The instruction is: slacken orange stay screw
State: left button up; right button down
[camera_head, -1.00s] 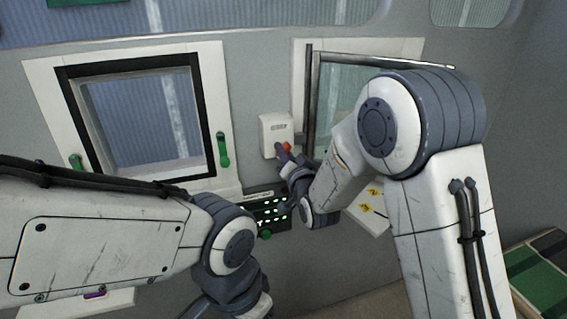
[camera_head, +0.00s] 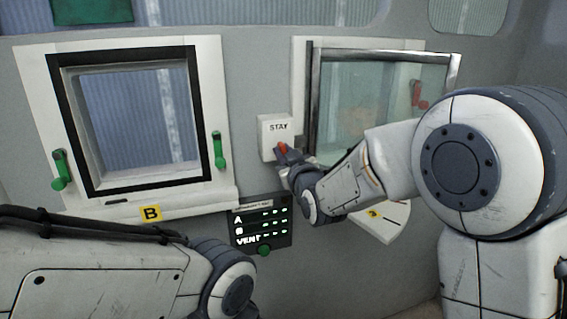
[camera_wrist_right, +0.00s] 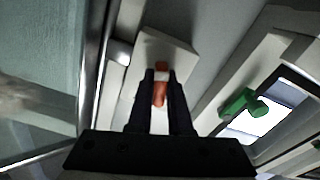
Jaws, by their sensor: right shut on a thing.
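The orange stay screw (camera_head: 282,147) sits at the lower part of the white box marked STAY (camera_head: 277,126), on the wall between the two windows. My right gripper (camera_head: 285,153) is at the screw. In the right wrist view, its two dark fingers (camera_wrist_right: 160,88) are closed on either side of the orange screw (camera_wrist_right: 160,95), with the white box (camera_wrist_right: 172,52) behind. The fingers partly hide the screw. My left arm enters from the left in the head view, but its gripper is out of the picture.
The left window (camera_head: 128,122) has green handles (camera_head: 218,150). A panel marked A, B, VENT (camera_head: 262,225) sits below, near a yellow B label (camera_head: 150,213).

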jog(key=n+b, duration=0.4)
jog(key=n, duration=0.2)
jog(key=shift+f, duration=0.2)
jog(key=n+b, duration=0.2)
jog(key=n, duration=0.1)
jog(key=shift+n, duration=0.4)
jog(key=shift+r+n+b, duration=0.1)
jog(key=shift+n+b, duration=0.55)
jog(key=shift+n, duration=0.85)
jog(key=c, duration=0.8)
grip_release()
jog(key=shift+a, duration=0.1)
jog(key=shift+c, duration=0.2)
jog(key=shift+s+r, duration=0.1)
